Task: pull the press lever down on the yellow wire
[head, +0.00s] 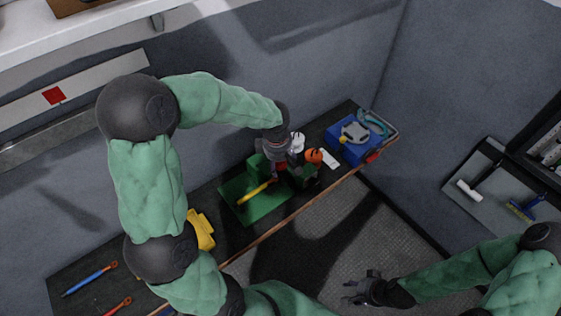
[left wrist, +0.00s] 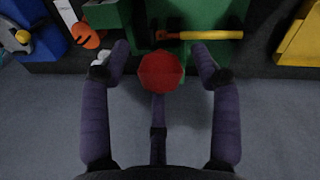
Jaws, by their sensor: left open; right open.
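The press lever's red ball knob (left wrist: 161,72) shows in the left wrist view, between the spread fingers of my left gripper (left wrist: 160,82), which is open and not closed on it. The lever's shaft is hidden behind the knob. The green press (left wrist: 205,15) stands just beyond. The yellow wire (left wrist: 212,35) lies horizontally by the press, its left end reaching an orange-brown part. In the head view the wire (head: 257,192) lies over a green base plate (head: 240,208); my left gripper (head: 283,162) covers much of the press. My right gripper (head: 363,289) is open and empty, away from the bench.
The dark bench (head: 80,279) runs along the wall. A blue box (head: 350,148) and an orange object (head: 314,156) are to the right of the press. A yellow object (head: 202,230) and screwdriver-like tools (head: 90,279) are to the left. Open floor lies in front.

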